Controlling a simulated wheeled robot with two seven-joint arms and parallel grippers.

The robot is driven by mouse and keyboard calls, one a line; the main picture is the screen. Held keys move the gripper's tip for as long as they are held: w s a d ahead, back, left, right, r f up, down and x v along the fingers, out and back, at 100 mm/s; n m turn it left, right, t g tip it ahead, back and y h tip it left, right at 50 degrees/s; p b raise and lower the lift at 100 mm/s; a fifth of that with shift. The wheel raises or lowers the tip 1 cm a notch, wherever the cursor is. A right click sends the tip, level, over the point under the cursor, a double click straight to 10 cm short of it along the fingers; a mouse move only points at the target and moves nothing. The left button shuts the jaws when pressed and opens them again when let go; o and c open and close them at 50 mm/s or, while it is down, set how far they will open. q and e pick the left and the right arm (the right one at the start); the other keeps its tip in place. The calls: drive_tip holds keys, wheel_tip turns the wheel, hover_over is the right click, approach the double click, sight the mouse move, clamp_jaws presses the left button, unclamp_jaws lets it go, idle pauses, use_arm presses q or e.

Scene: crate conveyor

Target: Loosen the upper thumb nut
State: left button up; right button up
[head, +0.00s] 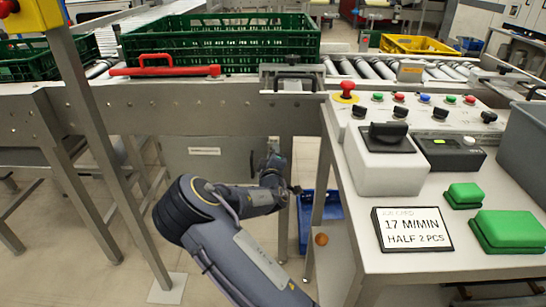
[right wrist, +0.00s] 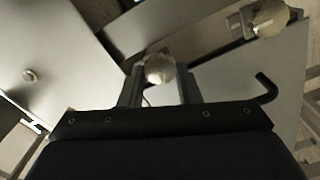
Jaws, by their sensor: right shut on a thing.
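In the right wrist view, a rounded pale thumb nut (right wrist: 160,70) sits between the two fingers of my right gripper (right wrist: 160,86), which is shut on it. A second pale round nut (right wrist: 268,18) is at the upper right, apart from the fingers. Which of the two is the upper one I cannot tell from this view. My left gripper is not in view.
A dark bent rod (right wrist: 266,88) sticks up right of the fingers. In the head view, a green crate (head: 220,48) stands on the conveyor behind a red handle bar (head: 165,71). The control table (head: 425,264) is at the right, with a blue bin (head: 320,215) below.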

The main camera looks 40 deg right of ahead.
drive_tip(key=shift+f+n, duration=0.1)
drive_tip(key=shift+n, duration=0.9)
drive_tip(key=o, duration=1)
drive_tip(key=shift+c, duration=0.2)
drive_tip(key=v, duration=0.8)
